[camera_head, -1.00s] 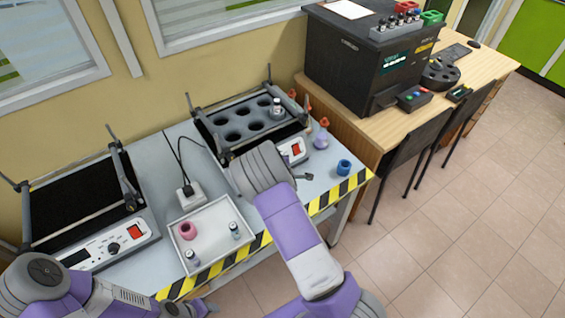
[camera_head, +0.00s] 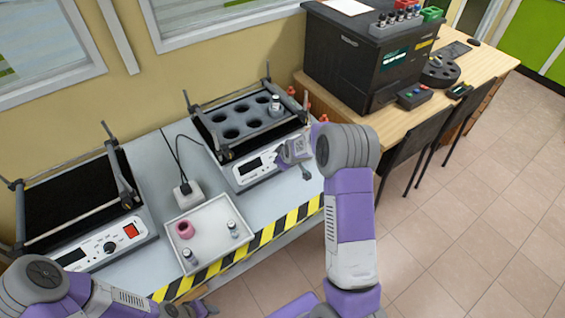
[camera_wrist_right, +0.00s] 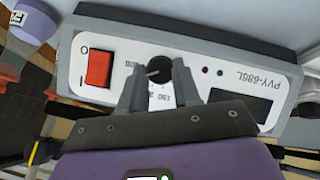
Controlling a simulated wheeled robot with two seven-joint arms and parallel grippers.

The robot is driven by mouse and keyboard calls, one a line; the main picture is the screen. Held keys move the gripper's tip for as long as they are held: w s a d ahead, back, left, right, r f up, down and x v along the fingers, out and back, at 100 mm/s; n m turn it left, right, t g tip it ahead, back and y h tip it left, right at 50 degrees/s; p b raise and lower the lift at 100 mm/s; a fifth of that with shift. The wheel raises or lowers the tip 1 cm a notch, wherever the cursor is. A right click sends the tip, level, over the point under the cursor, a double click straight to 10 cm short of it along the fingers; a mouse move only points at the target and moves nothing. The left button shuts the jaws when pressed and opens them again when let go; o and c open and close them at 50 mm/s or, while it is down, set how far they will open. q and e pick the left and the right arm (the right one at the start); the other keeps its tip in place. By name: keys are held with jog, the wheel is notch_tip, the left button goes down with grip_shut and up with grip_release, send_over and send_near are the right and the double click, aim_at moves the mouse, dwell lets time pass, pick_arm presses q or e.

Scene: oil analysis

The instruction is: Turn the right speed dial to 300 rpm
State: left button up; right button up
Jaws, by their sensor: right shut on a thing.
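The right speed dial (camera_wrist_right: 159,70) is a black round knob on the white front panel (camera_wrist_right: 75,58) of the right shaker, which also shows in the head view (camera_head: 232,180). My right gripper (camera_wrist_right: 158,78) has its two fingers on either side of the dial and is shut on it. In the head view my right gripper (camera_head: 278,156) is at the panel and hides the dial. Scale numbers show around the dial, but its exact setting is unclear. My left gripper (camera_head: 203,308) is low at the bottom edge, too small to read.
A red switch (camera_wrist_right: 98,68) sits beside the dial, and a dark display (camera_wrist_right: 240,103) is on its other side. The left shaker (camera_head: 75,262) has its own dial. A white tray (camera_head: 207,264) with a pink ring and small bottles stands in front.

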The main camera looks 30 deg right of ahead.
jog(key=shift+d+f+m+y+b, duration=0.1)
jog(key=shift+d+m+y+b, duration=0.05)
jog(key=shift+m+y+b, duration=0.75)
jog(key=shift+d+m+y+b, duration=0.15)
jog(key=shift+m+y+b, duration=0.45)
jog(key=shift+m+b, duration=0.5)
jog(key=shift+m, duration=0.3)
jog(key=o, duration=1)
jog(key=shift+o, duration=0.2)
jog(key=p+v, duration=0.1)
jog(key=v, duration=0.6)
jog(key=shift+r, duration=0.3)
